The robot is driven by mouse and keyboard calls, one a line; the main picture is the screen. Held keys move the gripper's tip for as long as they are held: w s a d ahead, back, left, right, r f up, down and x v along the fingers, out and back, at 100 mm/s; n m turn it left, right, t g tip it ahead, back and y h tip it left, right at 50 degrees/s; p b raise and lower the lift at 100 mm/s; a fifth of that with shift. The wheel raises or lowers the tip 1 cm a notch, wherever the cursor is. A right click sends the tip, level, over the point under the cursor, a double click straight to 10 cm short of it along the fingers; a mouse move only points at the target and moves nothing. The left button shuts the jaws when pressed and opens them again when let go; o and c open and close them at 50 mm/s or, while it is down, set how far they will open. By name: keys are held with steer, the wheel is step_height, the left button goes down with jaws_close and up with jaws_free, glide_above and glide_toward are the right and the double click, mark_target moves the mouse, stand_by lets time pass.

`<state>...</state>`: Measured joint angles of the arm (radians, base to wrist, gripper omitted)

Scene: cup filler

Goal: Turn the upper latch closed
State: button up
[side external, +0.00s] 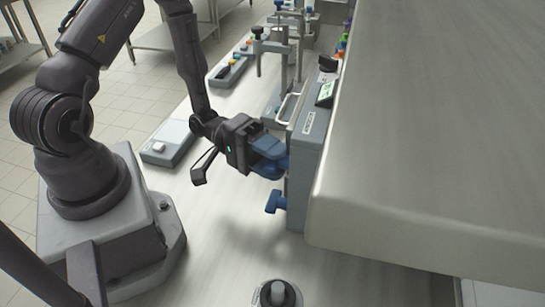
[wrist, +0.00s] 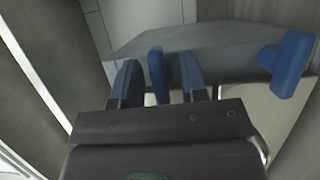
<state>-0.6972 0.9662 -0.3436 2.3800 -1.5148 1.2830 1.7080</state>
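The upper latch is a blue handle (wrist: 157,72) standing between my two blue fingers in the wrist view. A second, lower blue latch (side external: 275,202) sticks out below the fingers. It shows at the right in the wrist view (wrist: 290,65), apart from my fingers.
A large grey panel (side external: 430,120) overhangs the machine on the right. A grey box with a white button (side external: 170,140) lies behind my gripper on the table (side external: 225,240). A round device (side external: 277,293) stands at the front. Clamp stands (side external: 258,45) are farther back.

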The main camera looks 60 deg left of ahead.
steer(key=shift+a, duration=0.1)
steer(key=v, duration=1.2)
steer(key=shift+s+a, duration=0.15)
steer(key=shift+a, duration=0.2)
steer(key=s+r+n+g+y, duration=0.1)
steer(key=s+r+g+y, duration=0.2)
steer(key=s+g+y, duration=0.5)
steer(key=w+d+r+m+t+y, duration=0.1)
steer(key=d+r+m+t+y, duration=0.1)
steer(key=r, duration=0.6)
steer(key=w+d+r+m+t+y, duration=0.1)
steer(key=w+r+m+t+y, duration=0.1)
steer(key=r+y, duration=0.4)
step_height(320, 180, up, 3)
steer(key=m+t, duration=0.1)
steer(key=t, duration=0.1)
steer(key=shift+w+d+m+t+y, duration=0.3)
steer(key=shift+w+d, duration=0.05)
steer(key=shift+d, duration=0.05)
